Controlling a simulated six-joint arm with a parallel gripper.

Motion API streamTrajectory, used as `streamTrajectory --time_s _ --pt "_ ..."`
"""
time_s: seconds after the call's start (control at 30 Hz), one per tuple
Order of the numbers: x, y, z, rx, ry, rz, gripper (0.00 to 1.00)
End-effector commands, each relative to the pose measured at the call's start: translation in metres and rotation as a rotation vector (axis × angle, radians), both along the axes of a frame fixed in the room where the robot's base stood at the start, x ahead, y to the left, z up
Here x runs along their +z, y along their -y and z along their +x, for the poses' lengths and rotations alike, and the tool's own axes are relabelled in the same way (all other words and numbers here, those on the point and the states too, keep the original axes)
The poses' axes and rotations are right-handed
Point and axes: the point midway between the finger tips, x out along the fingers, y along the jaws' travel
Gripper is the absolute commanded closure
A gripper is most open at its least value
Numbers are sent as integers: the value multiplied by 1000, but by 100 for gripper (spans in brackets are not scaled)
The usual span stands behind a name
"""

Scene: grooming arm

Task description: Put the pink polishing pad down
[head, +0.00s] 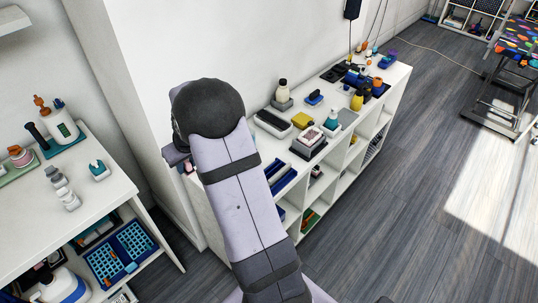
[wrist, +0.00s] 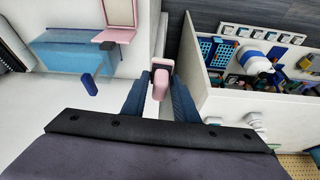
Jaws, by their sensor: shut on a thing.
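In the wrist view my gripper (wrist: 159,94) points away from the camera, its two dark blue fingers closed on the pink polishing pad (wrist: 160,68). The pad sticks out beyond the fingertips, over a gap with dark floor behind it. I cannot tell how far it is from any surface.
A white shelf unit (head: 392,77) full of items stands along the wall. A white table (head: 106,190) is at left.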

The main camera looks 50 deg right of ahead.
Motion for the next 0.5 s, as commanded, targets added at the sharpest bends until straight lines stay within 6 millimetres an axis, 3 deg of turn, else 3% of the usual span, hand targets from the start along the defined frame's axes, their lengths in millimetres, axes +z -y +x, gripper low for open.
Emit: streamTrajectory --time_s 0.03,0.2,0.5 --pt "1 20 8 -17 1 0 91" --pt "8 79 26 -60 2 -1 91" --pt "20 161 36 -134 3 -2 91"
